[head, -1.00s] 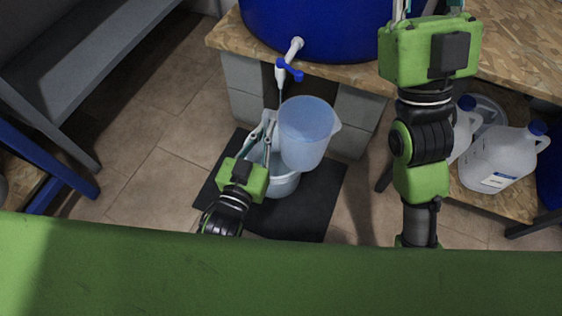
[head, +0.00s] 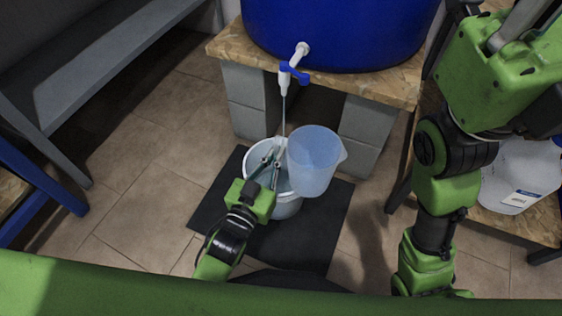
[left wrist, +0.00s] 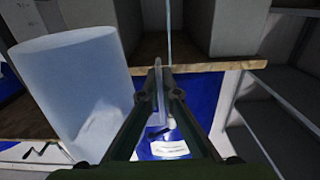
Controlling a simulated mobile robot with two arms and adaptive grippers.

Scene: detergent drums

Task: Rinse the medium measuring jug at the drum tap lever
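The translucent bluish measuring jug (head: 314,165) hangs roughly upright over the bucket (head: 286,206), its spout to the right. It fills the left of the left wrist view (left wrist: 75,90). My left gripper (head: 272,160) is at its left side; in the wrist view the fingers (left wrist: 158,90) close on a thin upright part, seemingly its handle. The drum tap (head: 300,52) has a blue lever (head: 293,72), and a thin water stream (head: 284,112) falls from it, passing left of the jug. My right gripper (head: 505,65) is at the upper right, its fingertips cut off or hidden.
The blue drum (head: 340,30) stands on a wooden board (head: 385,80) over grey blocks (head: 245,90). The bucket stands on a black mat (head: 225,205). A white jug (head: 520,175) sits on a low shelf at right. Grey shelving (head: 100,45) is at left.

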